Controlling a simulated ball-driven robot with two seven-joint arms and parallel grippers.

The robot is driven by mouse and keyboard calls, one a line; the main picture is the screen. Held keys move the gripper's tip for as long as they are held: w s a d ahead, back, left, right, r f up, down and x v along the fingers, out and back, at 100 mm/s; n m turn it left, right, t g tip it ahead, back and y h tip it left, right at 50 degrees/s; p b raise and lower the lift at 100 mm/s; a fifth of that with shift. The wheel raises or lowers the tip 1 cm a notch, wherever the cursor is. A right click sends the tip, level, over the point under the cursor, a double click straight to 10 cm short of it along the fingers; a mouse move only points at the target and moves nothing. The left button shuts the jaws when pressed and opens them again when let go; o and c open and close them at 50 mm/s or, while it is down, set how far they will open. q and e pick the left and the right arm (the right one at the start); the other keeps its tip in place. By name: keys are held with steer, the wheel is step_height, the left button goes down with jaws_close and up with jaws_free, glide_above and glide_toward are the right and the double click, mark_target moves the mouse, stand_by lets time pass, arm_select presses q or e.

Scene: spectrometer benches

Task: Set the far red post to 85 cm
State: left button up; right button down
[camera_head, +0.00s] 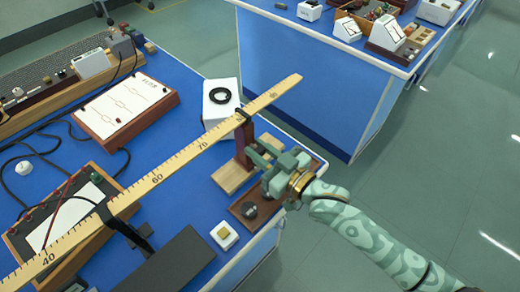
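A long wooden scale (180,163) runs from lower left to upper right above the blue bench, with readable marks 40, 60 and 70. The far red post (241,133) stands upright on a pale wooden base (233,177) under the scale, beyond the 70 mark, with a black holder (243,114) at its top. The exact reading there is too small to tell. My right gripper (253,147) is beside the post at its right, its fingers apart and pointing at it. The fingers partly overlap the post, and contact cannot be told. My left gripper is out of view.
A white box with a black ring (220,95) stands behind the scale. A black near holder (122,228) carries the scale at lower left. Another bench (320,66) stands behind.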

steer(key=w+d, duration=0.2)
steer(key=shift+w+d, duration=0.4)
steer(key=c, duration=1.2)
jaws_free()
steer(key=shift+c, duration=0.2)
steer(key=p+v, duration=0.3)
steer(key=v, duration=1.3)
steer(key=shift+d, duration=0.1)
